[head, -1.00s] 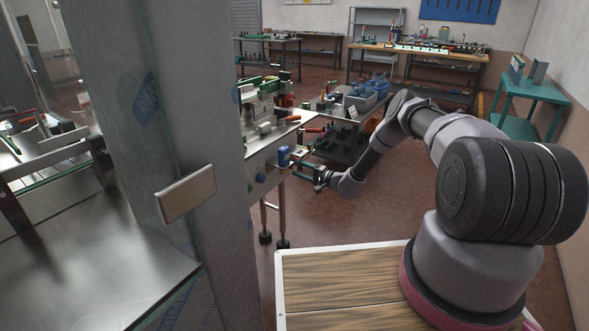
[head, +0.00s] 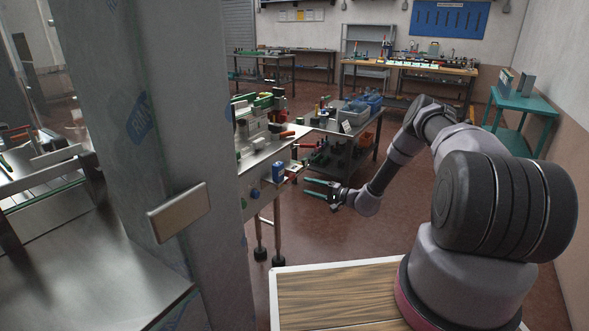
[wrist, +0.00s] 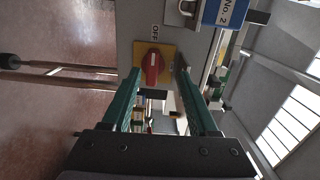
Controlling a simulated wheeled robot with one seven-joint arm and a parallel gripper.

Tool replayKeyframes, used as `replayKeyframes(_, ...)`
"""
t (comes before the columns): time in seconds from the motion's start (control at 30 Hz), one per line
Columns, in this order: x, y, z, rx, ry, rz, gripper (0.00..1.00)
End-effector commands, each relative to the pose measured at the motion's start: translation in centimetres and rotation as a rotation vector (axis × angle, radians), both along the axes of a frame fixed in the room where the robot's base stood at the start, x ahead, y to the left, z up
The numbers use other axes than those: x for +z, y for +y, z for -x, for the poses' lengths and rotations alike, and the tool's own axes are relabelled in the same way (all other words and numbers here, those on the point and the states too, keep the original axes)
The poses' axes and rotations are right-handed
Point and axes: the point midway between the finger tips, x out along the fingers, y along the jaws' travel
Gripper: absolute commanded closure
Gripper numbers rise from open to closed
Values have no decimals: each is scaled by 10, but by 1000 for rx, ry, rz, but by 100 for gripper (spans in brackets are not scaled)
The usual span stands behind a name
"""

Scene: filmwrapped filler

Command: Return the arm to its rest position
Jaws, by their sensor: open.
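My gripper (head: 318,189) is open and empty, its two green fingers pointing left toward the workbench (head: 268,158). Clear floor shows between the fingertips and the bench side in the head view. In the wrist view my gripper (wrist: 158,70) shows its green fingers spread wide. Beyond them is a red rotary knob (wrist: 152,66) on a yellow plate, by the word OFF. My arm (head: 405,150) reaches out to the left from its base, bent at the elbow.
A film-wrapped column (head: 170,130) stands at left. A grey cart (head: 345,148) is behind my gripper, a teal table (head: 522,105) at right. Floor between is clear.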

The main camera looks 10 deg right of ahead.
Motion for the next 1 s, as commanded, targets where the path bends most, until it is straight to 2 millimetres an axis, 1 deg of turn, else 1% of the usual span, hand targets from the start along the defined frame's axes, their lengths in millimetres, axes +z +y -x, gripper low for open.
replayKeyframes(0.03,20,3,-3,32,-7,12,40)
replayKeyframes(0.07,31,6,-3,57,-5,19,40)
replayKeyframes(0.1,49,9,-3,93,-3,31,40)
replayKeyframes(0.17,77,15,-1,153,5,59,40)
replayKeyframes(0.2,97,19,3,195,13,79,40)
replayKeyframes(0.27,125,24,9,253,26,114,40)
replayKeyframes(0.3,143,27,14,288,36,139,40)
replayKeyframes(0.37,170,31,22,338,54,180,40)
replayKeyframes(0.4,187,33,29,367,65,210,40)
replayKeyframes(0.47,212,36,40,406,83,256,40)
replayKeyframes(0.5,228,38,47,430,94,290,40)
replayKeyframes(0.57,251,39,60,459,114,340,40)
replayKeyframes(0.6,266,40,69,476,126,376,40)
replayKeyframes(0.67,288,39,83,495,146,430,40)
replayKeyframes(0.7,302,39,93,504,157,466,40)
replayKeyframes(0.77,322,38,108,514,175,523,40)
replayKeyframes(0.8,335,36,119,516,187,560,40)
replayKeyframes(0.87,354,34,135,514,203,617,40)
replayKeyframes(0.9,366,32,146,511,213,653,40)
replayKeyframes(0.97,383,28,163,498,227,708,40)
replayKeyframes(1.0,395,25,175,488,236,745,40)
